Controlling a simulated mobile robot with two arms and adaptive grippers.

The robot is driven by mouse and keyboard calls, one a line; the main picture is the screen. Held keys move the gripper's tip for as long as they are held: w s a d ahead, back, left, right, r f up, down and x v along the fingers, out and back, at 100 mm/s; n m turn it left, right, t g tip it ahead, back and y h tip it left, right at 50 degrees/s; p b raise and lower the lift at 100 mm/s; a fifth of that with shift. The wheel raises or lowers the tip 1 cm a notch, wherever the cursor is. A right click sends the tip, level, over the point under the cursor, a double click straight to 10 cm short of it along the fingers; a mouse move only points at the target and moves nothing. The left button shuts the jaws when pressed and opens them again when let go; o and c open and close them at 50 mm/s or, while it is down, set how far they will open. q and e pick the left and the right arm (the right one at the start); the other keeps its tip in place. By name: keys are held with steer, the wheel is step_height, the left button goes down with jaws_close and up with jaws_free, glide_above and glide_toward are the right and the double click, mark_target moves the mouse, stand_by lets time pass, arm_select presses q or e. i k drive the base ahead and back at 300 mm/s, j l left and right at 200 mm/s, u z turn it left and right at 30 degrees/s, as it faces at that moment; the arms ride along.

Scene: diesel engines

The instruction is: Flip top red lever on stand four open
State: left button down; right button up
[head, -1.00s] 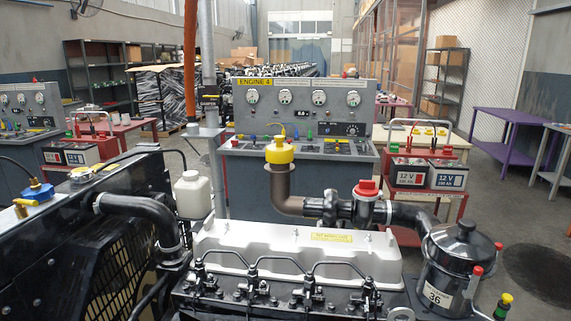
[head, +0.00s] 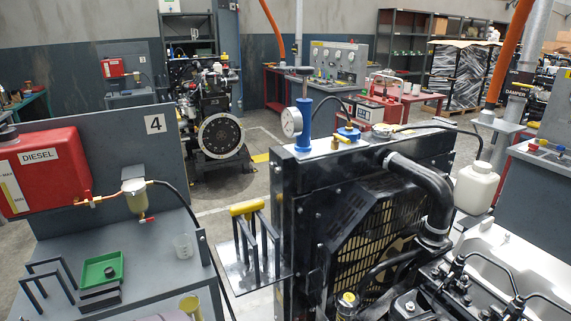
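Stand four (head: 110,150) is on the left in the head view, a grey panel marked with a "4" sign (head: 155,124). A red tank labelled DIESEL (head: 40,180) is mounted on it. A brass fuel line with a fitting (head: 92,200) runs from the tank to a filter bowl (head: 135,197). A small red lever (head: 147,219) shows beneath the bowl. Neither of my grippers is in view.
Another engine (head: 215,125) stands behind. Some open floor shows between them.

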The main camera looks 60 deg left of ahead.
mark_target(88, 195)
steer(key=u, duration=3)
